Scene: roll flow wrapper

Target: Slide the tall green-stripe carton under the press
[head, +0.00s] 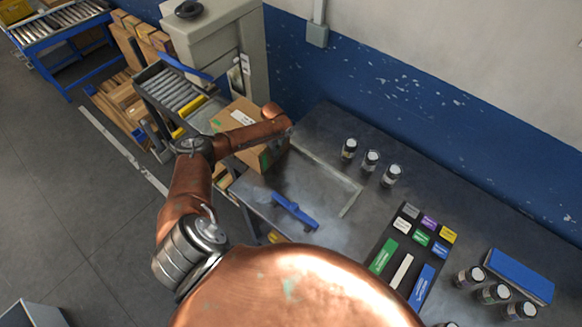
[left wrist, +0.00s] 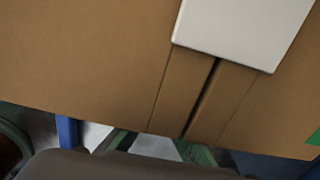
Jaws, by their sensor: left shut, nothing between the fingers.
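The tall brown carton (head: 240,112) has a white label and green marks. It stands at the left end of the grey table, beside the roller conveyor (head: 172,90) in front of the beige press (head: 205,45). My left forearm crosses in front of the carton and hides part of it. My left gripper (left wrist: 150,165) is shut and empty at the carton; its fingertips are hard to make out. In the left wrist view the carton's face (left wrist: 90,60), with a seam and white label, fills most of the picture. Contact cannot be told. My right gripper is out of view.
A blue-handled tool (head: 295,211) lies on the table (head: 325,160) near its front edge. Several jars (head: 371,161) stand at the back and right. A dark mat with coloured blocks (head: 405,250) and a blue box (head: 519,276) lie to the right.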

